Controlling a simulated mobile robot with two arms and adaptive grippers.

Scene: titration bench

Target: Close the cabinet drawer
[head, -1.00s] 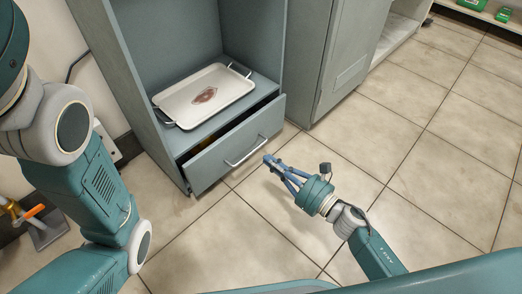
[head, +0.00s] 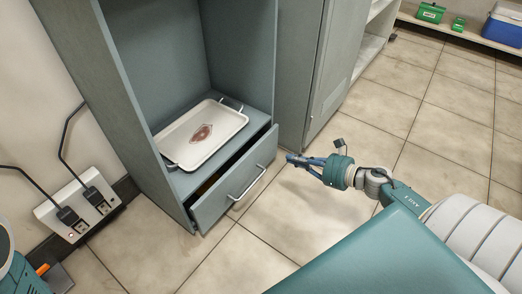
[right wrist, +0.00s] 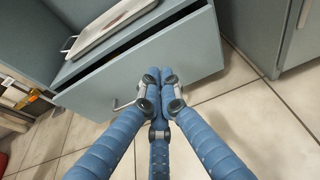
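The cabinet drawer (head: 236,184) is at the bottom of the grey-green cabinet (head: 95,65) and stands partly open, with a dark gap behind its front. Its silver bar handle (head: 248,184) is on the front face. My right gripper (head: 291,158) is just right of the drawer front, apart from it in the head view. In the right wrist view the blue fingers (right wrist: 160,80) come together at the tips, with nothing between them, in front of the drawer front (right wrist: 185,55). The fingers partly cover the handle there. My left gripper is out of view.
A white tray (head: 175,148) with a reddish-brown mark lies on the shelf above the drawer. A closed cabinet door (head: 335,60) stands to the right. A power strip (head: 75,205) with plugs is on the left wall. The tiled floor before the drawer is clear.

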